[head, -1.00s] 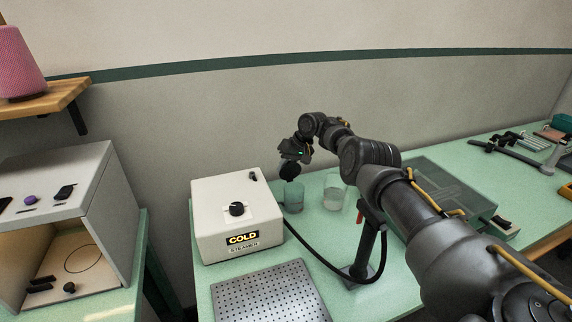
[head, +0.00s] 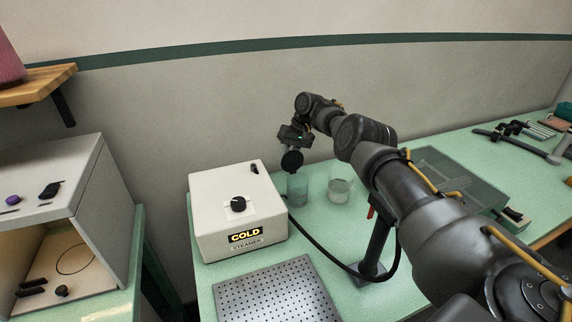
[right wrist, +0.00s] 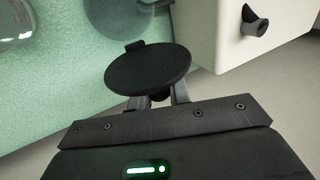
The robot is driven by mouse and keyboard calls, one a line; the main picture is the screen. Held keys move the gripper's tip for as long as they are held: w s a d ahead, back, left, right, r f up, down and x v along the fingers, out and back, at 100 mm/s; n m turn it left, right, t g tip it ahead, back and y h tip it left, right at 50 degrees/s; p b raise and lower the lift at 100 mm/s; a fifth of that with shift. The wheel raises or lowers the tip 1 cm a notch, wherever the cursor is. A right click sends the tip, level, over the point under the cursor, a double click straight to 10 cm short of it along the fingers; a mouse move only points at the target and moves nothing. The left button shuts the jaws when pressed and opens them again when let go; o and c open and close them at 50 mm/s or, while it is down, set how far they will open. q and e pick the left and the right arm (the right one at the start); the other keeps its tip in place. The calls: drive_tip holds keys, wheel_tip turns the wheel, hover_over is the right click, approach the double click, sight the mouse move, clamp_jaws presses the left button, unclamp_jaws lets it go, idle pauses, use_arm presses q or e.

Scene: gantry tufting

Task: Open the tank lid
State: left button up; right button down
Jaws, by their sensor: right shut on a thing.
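The tank is a translucent teal cylinder (head: 298,190) just right of the white steamer; it also shows at the top of the right wrist view (right wrist: 118,14). Its lid is a round black disc (head: 291,161) at the tank's top, tilted up, with a small tab on its edge. The lid fills the middle of the right wrist view (right wrist: 148,68). My right gripper (head: 294,140) is shut on the lid; its fingers (right wrist: 160,98) show at the disc's near edge. I cannot tell whether the lid still touches the tank. My left gripper is not in view.
The white steamer (head: 237,212) with a black knob and a "COLD" display stands beside the tank. A clear glass jar (head: 340,186) stands to the right. A black post (head: 378,245) with a hose and a perforated plate (head: 275,295) are in front.

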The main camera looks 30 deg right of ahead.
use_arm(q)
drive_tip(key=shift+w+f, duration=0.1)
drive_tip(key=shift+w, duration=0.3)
use_arm(e)
drive_tip(key=shift+s+f, duration=0.15)
drive_tip(key=shift+f, duration=0.05)
